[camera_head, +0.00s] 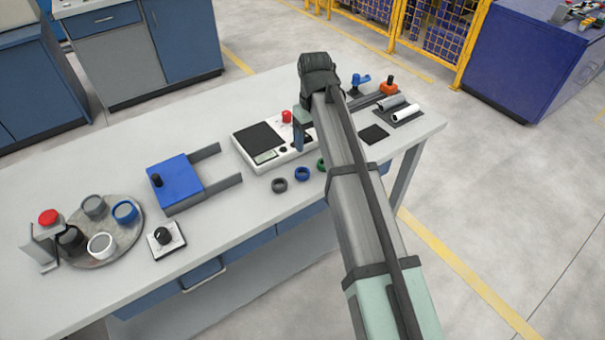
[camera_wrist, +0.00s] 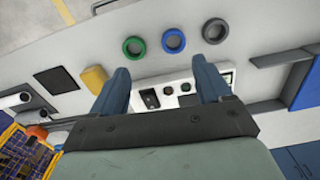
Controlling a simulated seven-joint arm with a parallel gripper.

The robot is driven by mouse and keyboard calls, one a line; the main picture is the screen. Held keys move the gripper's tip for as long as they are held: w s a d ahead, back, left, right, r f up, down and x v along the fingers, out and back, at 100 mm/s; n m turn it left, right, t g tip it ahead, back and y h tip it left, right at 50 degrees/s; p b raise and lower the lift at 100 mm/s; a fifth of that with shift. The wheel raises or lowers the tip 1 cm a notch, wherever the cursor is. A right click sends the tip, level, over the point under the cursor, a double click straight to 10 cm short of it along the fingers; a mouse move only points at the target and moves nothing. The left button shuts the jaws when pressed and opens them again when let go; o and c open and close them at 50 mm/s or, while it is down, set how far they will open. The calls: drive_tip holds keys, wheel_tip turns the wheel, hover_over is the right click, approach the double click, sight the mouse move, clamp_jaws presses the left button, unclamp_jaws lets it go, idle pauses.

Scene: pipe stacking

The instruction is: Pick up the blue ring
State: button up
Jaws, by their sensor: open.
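The blue ring (camera_head: 302,178) lies flat on the white table between a grey ring (camera_head: 279,190) and a green ring (camera_head: 321,168), which is partly hidden by my arm. In the wrist view the blue ring (camera_wrist: 164,41) is beyond my fingertips, with the green ring (camera_wrist: 125,47) on its left and the grey ring (camera_wrist: 206,31) on its right. My gripper (camera_wrist: 160,76) is open and empty, with its two blue fingers wide apart. In the head view my gripper (camera_head: 300,134) is partly hidden by my arm, above the white device and behind the rings.
A white device (camera_head: 272,166) with a black plate and red button stands behind the rings. A blue box (camera_head: 180,182) with grey rails is left of it. A round tray (camera_head: 130,235) with several cups stands far left. Small parts, including an orange one (camera_head: 389,88), are at right.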

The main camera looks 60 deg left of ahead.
sight(302, 169)
drive_tip(key=f, duration=0.4)
drive_tip(key=s+a+f, duration=0.1)
drive_tip(key=f, duration=0.3)
drive_tip(key=s+f, duration=0.1)
drive_tip(key=f, duration=0.3)
drive_tip(key=shift+s+a+f, duration=0.15)
drive_tip(key=shift+a+f, duration=0.05)
drive_tip(key=shift+a, duration=0.1)
drive_tip(key=shift+c, duration=0.3)
drive_tip(key=c, duration=1.1)
